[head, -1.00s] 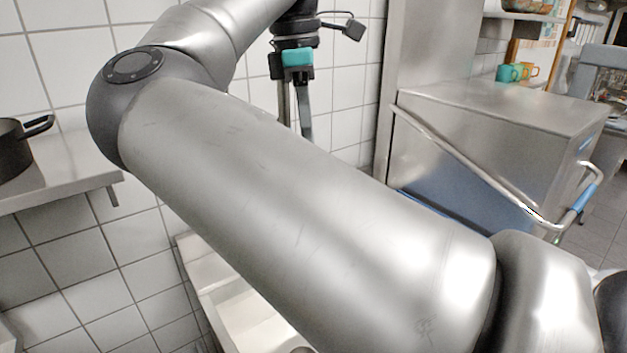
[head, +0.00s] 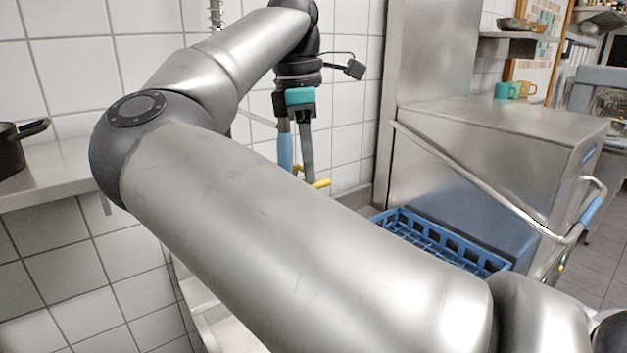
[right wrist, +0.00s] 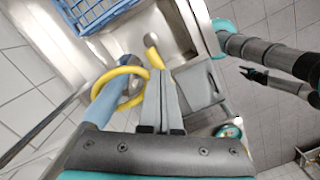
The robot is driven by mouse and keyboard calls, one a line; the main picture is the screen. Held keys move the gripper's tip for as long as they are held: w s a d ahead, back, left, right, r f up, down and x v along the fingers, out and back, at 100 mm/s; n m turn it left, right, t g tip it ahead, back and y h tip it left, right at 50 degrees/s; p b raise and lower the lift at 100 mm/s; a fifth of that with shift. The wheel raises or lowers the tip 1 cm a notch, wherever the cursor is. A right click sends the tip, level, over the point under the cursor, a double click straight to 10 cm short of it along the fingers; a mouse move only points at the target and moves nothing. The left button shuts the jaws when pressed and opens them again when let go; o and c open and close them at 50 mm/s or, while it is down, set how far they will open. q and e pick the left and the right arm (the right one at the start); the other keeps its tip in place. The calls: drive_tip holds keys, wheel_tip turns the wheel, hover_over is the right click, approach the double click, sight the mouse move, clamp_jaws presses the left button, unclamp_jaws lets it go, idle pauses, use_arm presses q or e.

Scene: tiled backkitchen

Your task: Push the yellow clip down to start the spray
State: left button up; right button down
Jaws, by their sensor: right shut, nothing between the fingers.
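The spray's blue handle (head: 285,152) hangs upright in front of the tiled wall; it also shows in the right wrist view (right wrist: 101,108). A yellow ring (right wrist: 119,73) surrounds the spray head in the right wrist view, and a yellow tab (right wrist: 154,57) sticks out beyond it. The head view shows this yellow part (head: 321,184) low beside my fingers. I cannot tell exactly which part is the clip. My right gripper (head: 308,178) points down beside the handle, shut and empty, its tips (right wrist: 160,75) close to the yellow tab. Contact is unclear.
A blue rack (head: 405,219) lies right of the spray, by the steel dishwasher (head: 505,130) with its bar handle. A dark pot (head: 10,152) stands on the left steel shelf (head: 60,172). My right arm covers much of the sink area.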

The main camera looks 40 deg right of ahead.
drive_tip(key=shift+f+b, duration=0.4)
drive_tip(key=shift+f, duration=0.55)
drive_tip(key=shift+r, duration=0.1)
drive_tip(key=shift+w+a+r+p, duration=0.25)
drive_tip(key=shift+w+a+p, duration=0.25)
drive_tip(key=shift+a+p, duration=0.1)
drive_tip(key=shift+w+a+r+p, duration=0.25)
drive_tip(key=shift+w+a+p, duration=0.25)
drive_tip(key=shift+a, duration=0.05)
